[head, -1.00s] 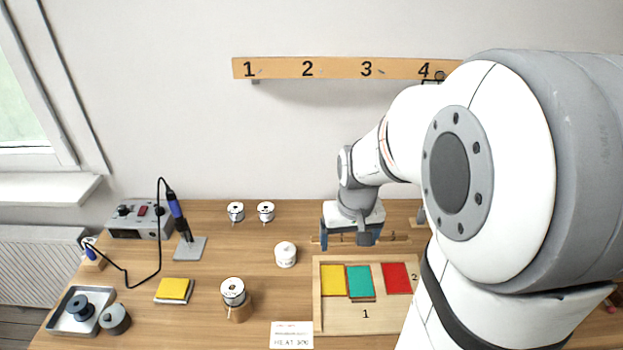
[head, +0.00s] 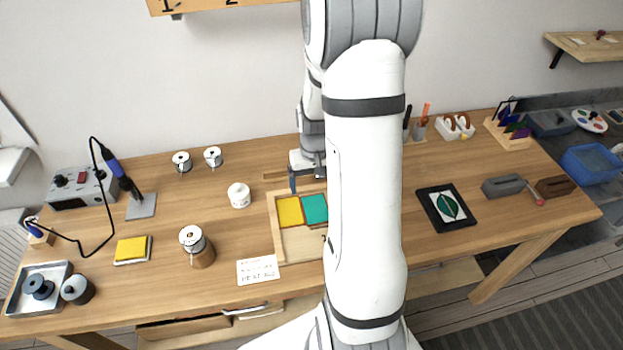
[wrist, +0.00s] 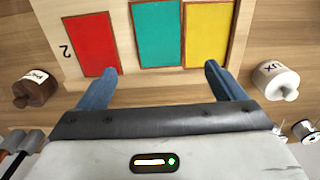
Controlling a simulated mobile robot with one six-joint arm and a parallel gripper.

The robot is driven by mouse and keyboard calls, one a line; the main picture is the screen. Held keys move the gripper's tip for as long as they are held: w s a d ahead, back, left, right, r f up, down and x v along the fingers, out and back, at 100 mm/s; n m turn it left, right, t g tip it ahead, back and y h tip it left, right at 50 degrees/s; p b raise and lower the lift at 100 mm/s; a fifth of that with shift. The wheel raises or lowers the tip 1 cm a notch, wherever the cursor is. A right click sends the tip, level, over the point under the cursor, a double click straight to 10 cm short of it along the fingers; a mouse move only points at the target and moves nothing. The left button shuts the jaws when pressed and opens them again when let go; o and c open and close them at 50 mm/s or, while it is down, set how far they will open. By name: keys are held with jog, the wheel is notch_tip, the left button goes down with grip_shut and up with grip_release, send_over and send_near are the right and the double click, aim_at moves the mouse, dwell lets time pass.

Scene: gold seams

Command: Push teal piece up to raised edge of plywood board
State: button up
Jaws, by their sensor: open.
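The teal piece (head: 314,208) lies flat on the plywood board (head: 298,246), beside the yellow piece (head: 289,212). In the wrist view the teal piece (wrist: 158,33) sits between the yellow piece (wrist: 207,33) and the red piece (wrist: 92,45), close to the board's raised edge (wrist: 150,71) nearest my gripper. I cannot tell whether it touches that edge. My gripper (wrist: 162,82) is open and empty, its two blue fingers spread wide around the edge strip. In the head view my gripper (head: 307,184) is just behind the board. My arm hides the red piece and the board's right part there.
A white jar (head: 239,196) stands left of the board, and a dark brown pot (wrist: 35,88) is at the wrist view's left. A capped cylinder (head: 196,247) and a paper card (head: 258,270) are nearer the front. A black-framed panel (head: 446,206) lies right of my arm.

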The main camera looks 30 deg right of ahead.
aim_at(315, 206)
notch_tip(315, 206, down, 6)
jog(key=shift+f+p, duration=0.25)
jog(key=shift+p, duration=0.15)
jog(key=shift+s+f, duration=0.1)
jog(key=shift+f, duration=0.1)
jog(key=shift+c, duration=0.3)
jog(key=shift+s+a+f, duration=0.1)
jog(key=shift+s+f, duration=0.05)
jog(key=shift+s, duration=0.1)
grip_shut()
dwell(0.5)
